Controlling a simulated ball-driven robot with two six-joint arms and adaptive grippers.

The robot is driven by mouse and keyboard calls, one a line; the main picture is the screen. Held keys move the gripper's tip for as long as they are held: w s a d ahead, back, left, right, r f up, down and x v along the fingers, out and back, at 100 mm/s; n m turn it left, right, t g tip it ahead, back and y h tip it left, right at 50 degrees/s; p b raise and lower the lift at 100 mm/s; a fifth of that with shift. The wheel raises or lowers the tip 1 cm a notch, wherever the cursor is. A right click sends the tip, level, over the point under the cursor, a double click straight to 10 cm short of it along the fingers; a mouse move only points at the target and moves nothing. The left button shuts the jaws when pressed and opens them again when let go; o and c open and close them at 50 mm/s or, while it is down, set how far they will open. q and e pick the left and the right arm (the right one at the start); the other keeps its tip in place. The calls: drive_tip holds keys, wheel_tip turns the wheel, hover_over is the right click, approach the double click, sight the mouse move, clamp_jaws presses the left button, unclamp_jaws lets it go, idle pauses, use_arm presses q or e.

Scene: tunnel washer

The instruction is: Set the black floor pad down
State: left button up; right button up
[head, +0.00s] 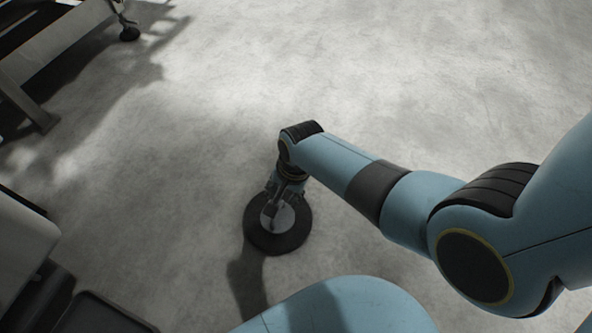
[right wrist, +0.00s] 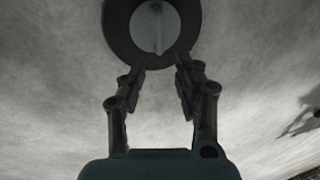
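The black floor pad (head: 287,241) is a round, flat black disc with a grey centre. In the head view it lies below my right gripper (head: 272,204) and looks flat on the pale floor. In the right wrist view the pad (right wrist: 190,38) is at the top middle, partly cut off by the frame edge, and its grey centre has a thin upright ridge. My right gripper (right wrist: 160,68) is open, its two fingers apart with nothing between them. The fingertips show at the pad's near rim; I cannot tell whether they touch it. My left gripper is out of view.
The concrete floor (head: 420,80) around the pad is wide and clear. A metal frame with a caster (head: 130,33) stands at the top left. A pale box-shaped unit (head: 22,245) and a dark flat tray-like thing (head: 100,316) are at the lower left.

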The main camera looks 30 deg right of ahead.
drive_tip(key=s+d+r+n+t+h, duration=0.1)
drive_tip(key=s+d+r+n+t, duration=0.1)
drive_tip(key=s+d+r+n, duration=0.6)
drive_tip(key=s+r+n+t, duration=0.1)
drive_tip(key=s+r, duration=0.3)
drive_tip(key=r, duration=0.3)
drive_tip(key=s+d+r+n, duration=0.1)
drive_tip(key=s+r+n, duration=0.1)
drive_tip(key=s+r, duration=0.3)
wheel_tip(320, 180, up, 3)
drive_tip(key=shift+s+d+r+t, duration=0.2)
drive_tip(key=shift+s+t, duration=0.1)
drive_tip(key=shift+t, duration=0.1)
